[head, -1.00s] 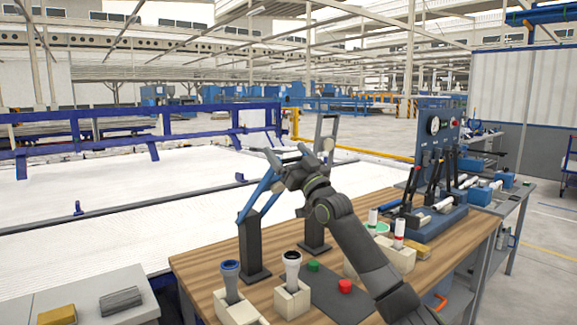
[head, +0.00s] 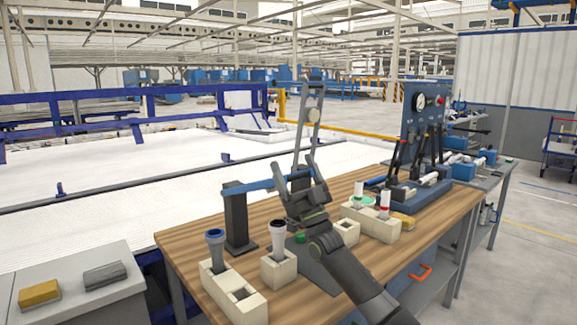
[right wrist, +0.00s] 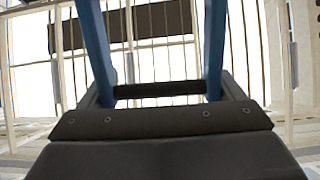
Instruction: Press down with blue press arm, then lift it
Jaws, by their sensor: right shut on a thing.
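The blue press arm (head: 262,185) is hinged on a dark post (head: 238,222) at the table's left side and lies nearly level, reaching right to my right gripper (head: 303,172). My right gripper is shut on the arm's free end, which its fingers partly hide. In the right wrist view, the press arm's two blue bars (right wrist: 214,45) rise on either side with a dark crossbar (right wrist: 160,90) between them, in front of the gripper. My left gripper is out of view.
A second, grey press arm (head: 311,105) stands raised behind my gripper. More holders (head: 382,228) and a gauge panel (head: 420,115) are at right.

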